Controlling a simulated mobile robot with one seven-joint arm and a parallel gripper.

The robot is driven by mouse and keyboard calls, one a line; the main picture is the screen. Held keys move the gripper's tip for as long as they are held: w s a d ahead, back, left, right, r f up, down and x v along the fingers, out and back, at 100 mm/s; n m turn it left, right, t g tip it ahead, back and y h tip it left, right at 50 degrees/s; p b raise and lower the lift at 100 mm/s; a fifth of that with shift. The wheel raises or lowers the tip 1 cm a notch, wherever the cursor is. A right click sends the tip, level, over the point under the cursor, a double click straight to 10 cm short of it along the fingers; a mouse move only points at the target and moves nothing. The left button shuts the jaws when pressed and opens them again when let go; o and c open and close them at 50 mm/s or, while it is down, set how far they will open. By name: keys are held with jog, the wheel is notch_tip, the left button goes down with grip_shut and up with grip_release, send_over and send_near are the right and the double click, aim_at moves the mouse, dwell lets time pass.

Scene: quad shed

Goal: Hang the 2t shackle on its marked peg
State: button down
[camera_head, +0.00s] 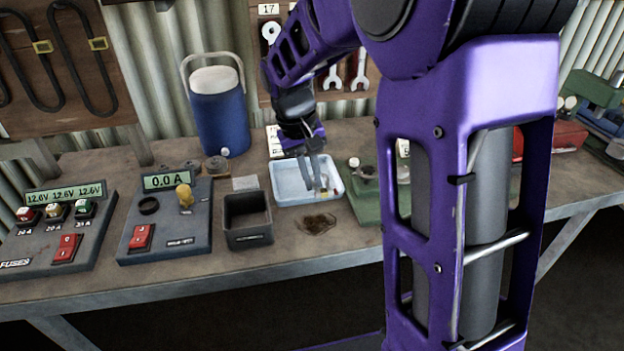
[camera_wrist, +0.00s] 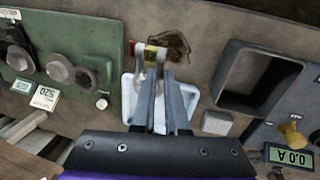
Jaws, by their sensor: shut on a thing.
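My gripper (camera_head: 320,186) hangs over the pale blue tray (camera_head: 290,196) on the workbench, fingers pointing down. In the wrist view, my gripper (camera_wrist: 163,105) is shut on a small grey metal shackle (camera_wrist: 150,66) with a yellow band (camera_wrist: 152,50). The shackle sits at the fingertips. I cannot read any 2t mark on it. In the head view it is tiny and mostly hidden. A wooden tool board (camera_head: 268,95) with wrenches and a "17" label stands behind my arm, which hides much of it. I cannot make out the shackle's marked peg.
A blue cooler jug (camera_head: 221,122) stands at the back of the bench. A dark open bin (camera_head: 247,236), an ammeter panel (camera_head: 164,236) and a fuse panel (camera_head: 62,240) lie left of the tray. A green block (camera_head: 366,196) is to its right. A brown stain (camera_head: 319,224) marks the bench front.

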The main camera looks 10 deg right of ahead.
notch_tip(320, 180, up, 7)
jog(key=p, duration=0.2)
jog(key=shift+r, duration=0.2)
jog(key=shift+f, duration=0.1)
dwell(1.1)
